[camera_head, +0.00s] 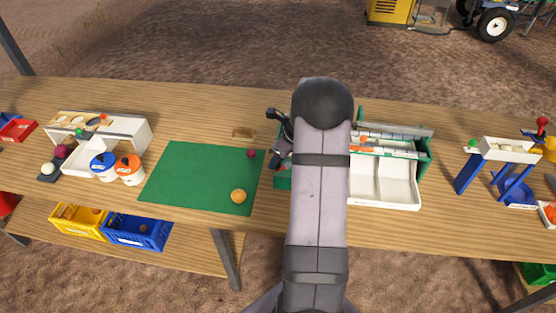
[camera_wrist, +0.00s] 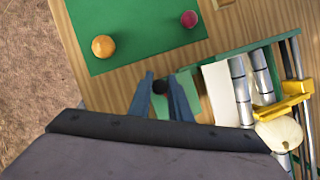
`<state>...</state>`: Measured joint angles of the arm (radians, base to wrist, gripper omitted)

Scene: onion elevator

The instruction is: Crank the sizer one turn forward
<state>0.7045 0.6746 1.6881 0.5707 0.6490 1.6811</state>
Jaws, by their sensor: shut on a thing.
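The sizer (camera_head: 427,152) stands right of the middle of the table, with a green frame, grey rollers and a white divided tray (camera_head: 402,190) in front. My arm covers its left part in the head view. In the wrist view its rollers (camera_wrist: 243,103) are at the right. My gripper (camera_wrist: 161,80) is at the sizer's left side, with its two fingers around a dark crank knob (camera_wrist: 160,87). It is shut on the knob. The rest of the crank is mostly hidden. A pale onion (camera_wrist: 281,133) lies by a yellow part (camera_wrist: 284,107) of the sizer.
A green mat (camera_head: 195,180) left of the sizer holds an orange onion (camera_head: 238,196) and a red onion (camera_head: 251,153). A white stand (camera_head: 130,130) and two lidded jars are further left. A blue-legged white chute (camera_head: 508,149) stands at the right. Yellow and blue crates (camera_head: 140,232) sit below.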

